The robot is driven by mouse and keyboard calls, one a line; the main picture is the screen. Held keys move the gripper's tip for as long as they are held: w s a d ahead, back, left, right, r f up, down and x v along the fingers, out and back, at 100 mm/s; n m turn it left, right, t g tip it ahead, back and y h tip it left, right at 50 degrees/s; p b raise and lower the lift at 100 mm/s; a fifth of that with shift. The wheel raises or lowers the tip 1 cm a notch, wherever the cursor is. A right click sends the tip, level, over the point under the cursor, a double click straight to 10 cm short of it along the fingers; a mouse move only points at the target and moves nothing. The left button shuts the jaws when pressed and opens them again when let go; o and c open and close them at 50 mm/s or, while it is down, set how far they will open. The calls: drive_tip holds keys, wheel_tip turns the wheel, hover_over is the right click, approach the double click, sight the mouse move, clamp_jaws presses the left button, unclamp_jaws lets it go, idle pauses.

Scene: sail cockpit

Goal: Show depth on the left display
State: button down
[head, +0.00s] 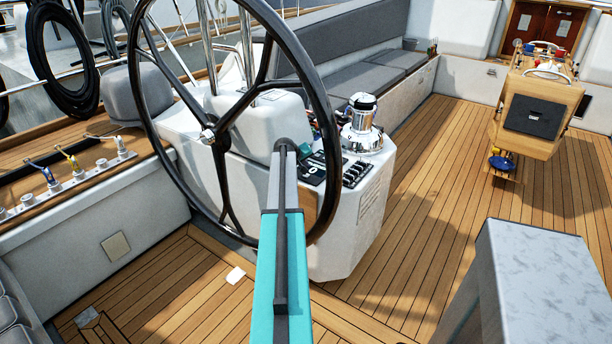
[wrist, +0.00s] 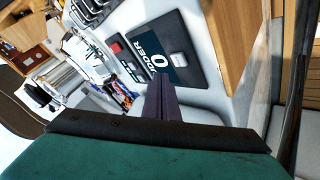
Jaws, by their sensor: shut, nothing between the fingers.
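A dark display (wrist: 167,62) with white lettering, a large 0 and a word ending in "DDER", is set in the white console in the wrist view. It also shows in the head view (head: 311,170), small and partly behind my gripper and the wheel. My gripper (wrist: 163,82) is shut and empty. Its fingertips are just off the display's lower-left edge in the wrist view; I cannot tell if they touch. In the head view my gripper (head: 286,147) is over the console, behind the wheel rim. I cannot make out a second display.
The big black steering wheel (head: 313,85) stands around my arm. Small switches (wrist: 116,48) sit beside the display, with a row of levers (head: 357,173) nearby. A chrome winch (head: 362,125) stands behind them on the console.

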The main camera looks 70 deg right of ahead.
drive_tip(key=shift+r+p, duration=0.5)
drive_tip(key=shift+r, duration=1.05)
drive_tip(key=shift+a+f, duration=0.1)
idle(1.4)
